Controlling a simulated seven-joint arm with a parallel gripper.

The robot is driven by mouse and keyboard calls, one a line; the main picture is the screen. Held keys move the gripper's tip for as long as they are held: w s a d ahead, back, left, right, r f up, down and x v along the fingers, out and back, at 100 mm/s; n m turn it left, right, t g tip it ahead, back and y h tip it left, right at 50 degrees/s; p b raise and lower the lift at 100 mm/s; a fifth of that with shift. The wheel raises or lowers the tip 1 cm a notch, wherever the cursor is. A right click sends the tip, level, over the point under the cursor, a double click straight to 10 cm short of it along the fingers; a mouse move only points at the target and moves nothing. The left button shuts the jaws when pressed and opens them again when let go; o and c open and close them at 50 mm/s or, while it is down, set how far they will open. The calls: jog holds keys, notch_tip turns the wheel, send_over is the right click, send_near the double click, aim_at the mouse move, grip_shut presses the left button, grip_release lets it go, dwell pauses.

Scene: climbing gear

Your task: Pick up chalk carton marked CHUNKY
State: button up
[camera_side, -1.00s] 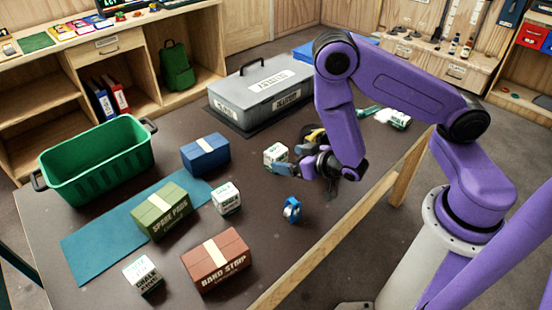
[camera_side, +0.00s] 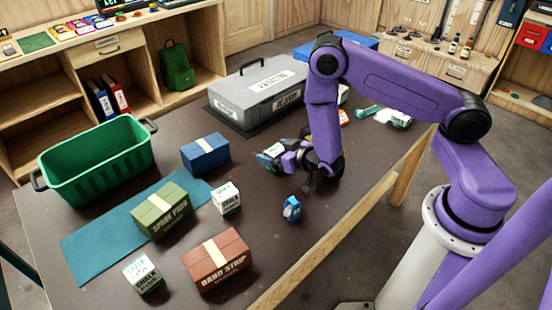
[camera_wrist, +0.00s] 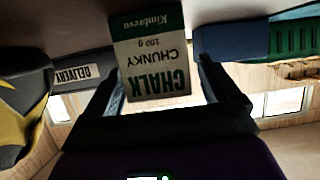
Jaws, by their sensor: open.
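The chalk carton marked CHUNKY (camera_wrist: 152,60) is white with a green band and appears upside down in the wrist view. It stands between the two spread fingers of my gripper (camera_wrist: 160,82), with a visible gap beside at least the lower part. In the side view the carton (camera_side: 272,151) stands on the dark table, mostly hidden behind my gripper (camera_side: 280,160), which is low beside it. Two similar white and green chalk cartons stand nearer the front, one in the middle (camera_side: 227,199) and one at the front left (camera_side: 143,276).
A blue box (camera_side: 206,157), a green box (camera_side: 163,215) and a red-brown box (camera_side: 217,265) stand to the left. A green crate (camera_side: 97,172) is at far left. A grey case (camera_side: 255,100) lies behind. A small blue object (camera_side: 291,210) lies in front of my gripper.

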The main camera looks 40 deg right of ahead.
jog(key=c, duration=1.1)
jog(key=shift+r, duration=0.1)
